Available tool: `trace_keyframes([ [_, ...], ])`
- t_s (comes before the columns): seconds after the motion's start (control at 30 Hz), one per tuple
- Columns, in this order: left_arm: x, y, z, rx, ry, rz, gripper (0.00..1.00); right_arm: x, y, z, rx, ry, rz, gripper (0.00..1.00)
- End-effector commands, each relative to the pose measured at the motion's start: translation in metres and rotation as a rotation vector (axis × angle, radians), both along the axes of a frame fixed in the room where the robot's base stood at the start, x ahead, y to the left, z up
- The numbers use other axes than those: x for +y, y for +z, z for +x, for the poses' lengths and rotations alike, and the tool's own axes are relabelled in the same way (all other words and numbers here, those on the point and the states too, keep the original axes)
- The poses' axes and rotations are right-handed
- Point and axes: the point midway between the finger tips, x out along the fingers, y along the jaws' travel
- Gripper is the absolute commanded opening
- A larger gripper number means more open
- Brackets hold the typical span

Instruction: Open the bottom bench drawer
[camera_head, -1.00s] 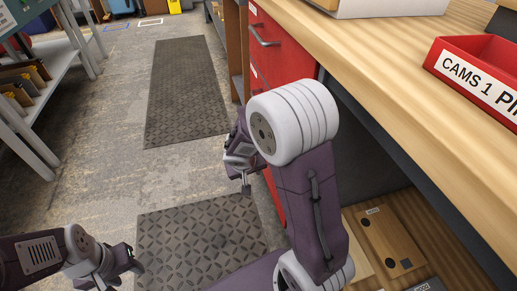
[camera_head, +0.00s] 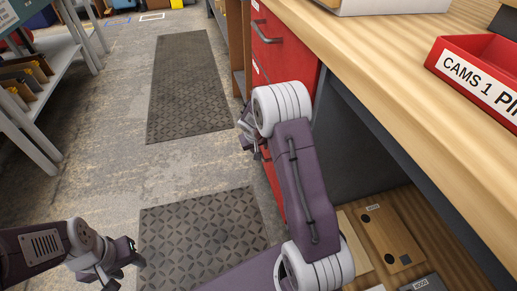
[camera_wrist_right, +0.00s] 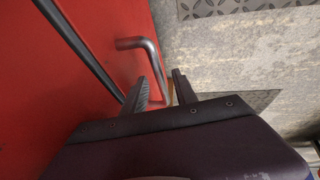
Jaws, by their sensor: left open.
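The red drawer unit (camera_head: 288,62) stands under the bench, with a metal handle (camera_head: 266,36) on its upper drawer. My right arm hides much of its lower fronts. My right gripper (camera_head: 252,142) is low beside these fronts. In the right wrist view its fingers (camera_wrist_right: 163,88) are apart, close to a bent metal handle (camera_wrist_right: 140,43) on a red front (camera_wrist_right: 75,75). The handle's far end runs down toward the gap between the fingers; contact cannot be told. My left gripper (camera_head: 128,264) is open and empty above the floor at lower left.
The wooden bench top (camera_head: 400,75) carries a red labelled bin (camera_head: 480,65). A lower shelf under it holds a wooden board (camera_head: 392,240). Dark floor mats (camera_head: 190,85) lie in the aisle. A grey rack (camera_head: 50,95) stands at the left.

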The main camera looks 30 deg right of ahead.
Motion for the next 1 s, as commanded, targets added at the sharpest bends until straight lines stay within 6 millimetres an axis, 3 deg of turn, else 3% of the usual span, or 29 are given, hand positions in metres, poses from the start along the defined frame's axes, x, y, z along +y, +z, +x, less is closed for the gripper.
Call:
trace_keyframes([
  [0.13,0.0000,0.0007,0.0001,0.000,0.000,0.000,0.44,0.0002,0.0007,0.0000,0.000,0.000,0.000,0.34],
  [0.27,0.0000,0.0007,0.0001,0.000,0.000,0.000,0.44,0.0003,0.0007,-0.0001,0.000,0.000,0.000,0.01],
  [1.0,0.0000,0.0007,0.0000,0.000,0.000,0.000,0.44,0.0004,0.0007,-0.0003,0.000,0.000,0.000,0.00],
])
